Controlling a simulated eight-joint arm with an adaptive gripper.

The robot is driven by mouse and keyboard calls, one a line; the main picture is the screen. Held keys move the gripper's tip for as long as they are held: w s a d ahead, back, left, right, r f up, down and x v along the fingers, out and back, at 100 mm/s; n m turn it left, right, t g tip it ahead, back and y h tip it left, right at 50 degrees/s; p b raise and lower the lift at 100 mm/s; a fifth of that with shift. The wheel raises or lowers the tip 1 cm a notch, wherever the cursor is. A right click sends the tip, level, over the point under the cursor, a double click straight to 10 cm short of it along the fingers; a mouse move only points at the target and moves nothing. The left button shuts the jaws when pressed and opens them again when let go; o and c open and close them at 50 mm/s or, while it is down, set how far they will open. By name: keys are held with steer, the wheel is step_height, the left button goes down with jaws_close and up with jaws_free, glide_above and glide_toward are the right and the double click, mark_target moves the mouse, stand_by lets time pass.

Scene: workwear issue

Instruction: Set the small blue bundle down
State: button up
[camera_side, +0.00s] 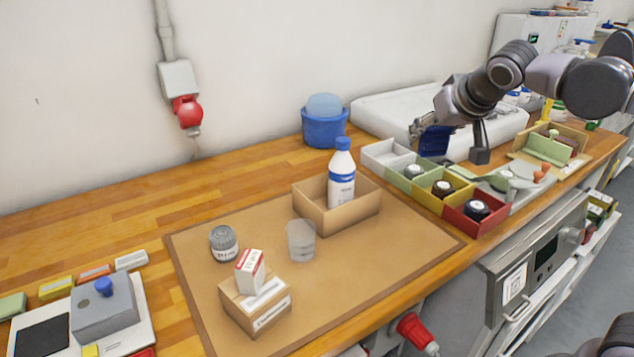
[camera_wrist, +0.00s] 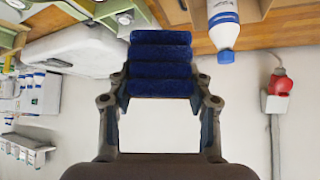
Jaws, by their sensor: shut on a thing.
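The small blue bundle (camera_side: 434,140) is dark blue and hangs in my gripper (camera_side: 418,130) in the side view. In the wrist view the bundle (camera_wrist: 160,64) shows several ribbed folds, and the gripper's fingers (camera_wrist: 160,88) are shut on it from both sides. In the side view it appears over the back of a row of small coloured bins, in front of a white padded surface. Whether it touches anything below cannot be told.
The bins are white (camera_side: 372,155), green (camera_side: 394,175), yellow (camera_side: 424,195) and red (camera_side: 456,221); several hold dark round items. A white bottle (camera_side: 342,178) stands in a cardboard box (camera_side: 315,210) to the left. A blue tub (camera_side: 322,132) stands by the wall. The brown mat (camera_side: 380,255) has bare room.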

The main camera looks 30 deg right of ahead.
steer(key=w+a+r, duration=0.3)
steer(key=w+a, duration=0.8)
steer(key=w, duration=0.2)
steer(key=w+a+f, duration=0.2)
steer(key=w+a, duration=0.2)
steer(key=a, duration=0.4)
steer(key=w+a+f, duration=0.2)
steer(key=w+a, duration=0.2)
steer(key=a, duration=0.3)
steer(key=f, duration=2)
steer(key=shift+s+d+f, duration=0.15)
steer(key=shift+s+f, duration=0.05)
steer(key=shift+f, duration=0.05)
steer(key=o, duration=1.3)
steer(key=shift+f, duration=0.1)
steer(key=shift+c, duration=0.2)
